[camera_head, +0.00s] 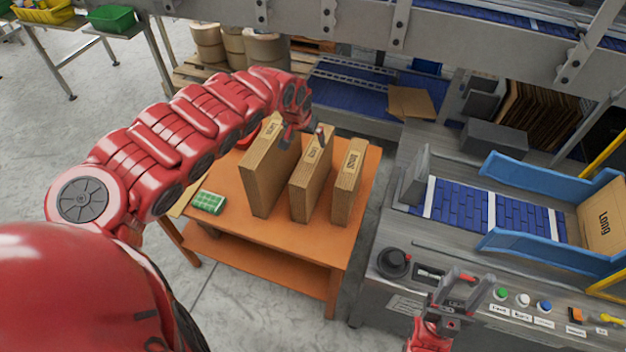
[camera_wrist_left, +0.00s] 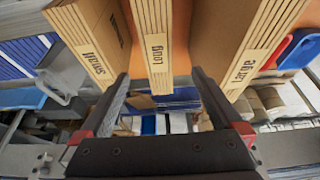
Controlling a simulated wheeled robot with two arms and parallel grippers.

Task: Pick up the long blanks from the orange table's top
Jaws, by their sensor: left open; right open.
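Three upright stacks of brown cardboard blanks stand on the orange table (camera_head: 290,237). The long blanks (camera_head: 306,190) are the middle stack; their end, labelled "Long", shows in the left wrist view (camera_wrist_left: 156,50). The large blanks (camera_head: 264,185) stand to their left and the small blanks (camera_head: 345,190) to their right in the head view. My left gripper (camera_head: 304,138) is open at the top of the middle stack. In the left wrist view its fingers (camera_wrist_left: 160,80) lie on either side of the "Long" end, with no clear contact. My right gripper (camera_head: 471,277) is open and empty above the control panel.
A green-and-white box (camera_head: 208,202) lies at the table's left front, and a red item (camera_head: 247,137) is partly hidden behind the arm. The grey machine (camera_head: 395,255) with blue guides (camera_head: 540,180) stands close on the right. Gaps between the stacks are narrow.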

